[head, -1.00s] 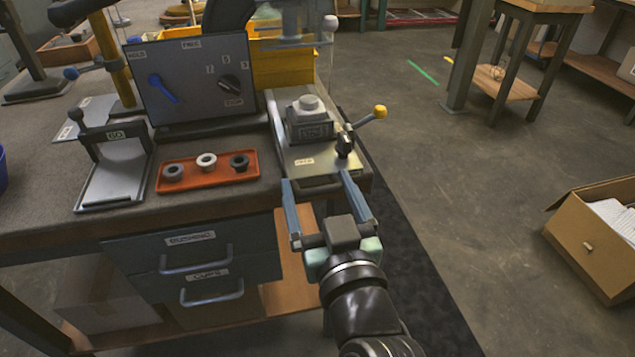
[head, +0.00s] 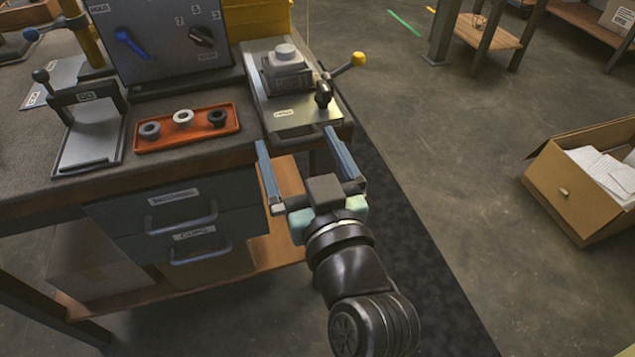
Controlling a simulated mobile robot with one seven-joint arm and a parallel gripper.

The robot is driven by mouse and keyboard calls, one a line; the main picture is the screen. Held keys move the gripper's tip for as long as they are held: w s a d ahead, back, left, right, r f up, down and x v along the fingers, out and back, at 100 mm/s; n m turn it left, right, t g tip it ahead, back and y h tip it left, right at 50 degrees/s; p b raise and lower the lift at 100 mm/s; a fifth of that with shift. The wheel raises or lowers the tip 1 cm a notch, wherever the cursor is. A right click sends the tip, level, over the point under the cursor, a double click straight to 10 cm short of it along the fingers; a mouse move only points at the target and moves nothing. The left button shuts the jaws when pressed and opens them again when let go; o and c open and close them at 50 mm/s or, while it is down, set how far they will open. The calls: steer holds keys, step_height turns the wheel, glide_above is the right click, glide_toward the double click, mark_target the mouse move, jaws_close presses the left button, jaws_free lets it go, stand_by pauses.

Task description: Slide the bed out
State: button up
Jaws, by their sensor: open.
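The bed appears to be the flat metal plate (head: 309,113) at the right end of the bench, with a small label near its front. A grey block with a pale round top (head: 287,65) sits on it. A lever with a yellow knob (head: 358,59) stands at its right side, by a black knob (head: 323,94). My gripper (head: 295,137) is open and empty, its two blue fingers pointing at the bed's front edge. The fingertips overlap that edge in the picture; I cannot tell whether they touch it.
An orange tray (head: 187,143) with three ring parts lies left of the bed. A grey clamp stand (head: 90,140) and a dial panel (head: 165,45) stand on the bench. Drawers with handles (head: 181,215) are below. A cardboard box (head: 570,195) is on the floor; the floor between is clear.

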steer(key=p+v, duration=0.2)
steer(key=v, duration=1)
steer(key=shift+w, duration=0.15)
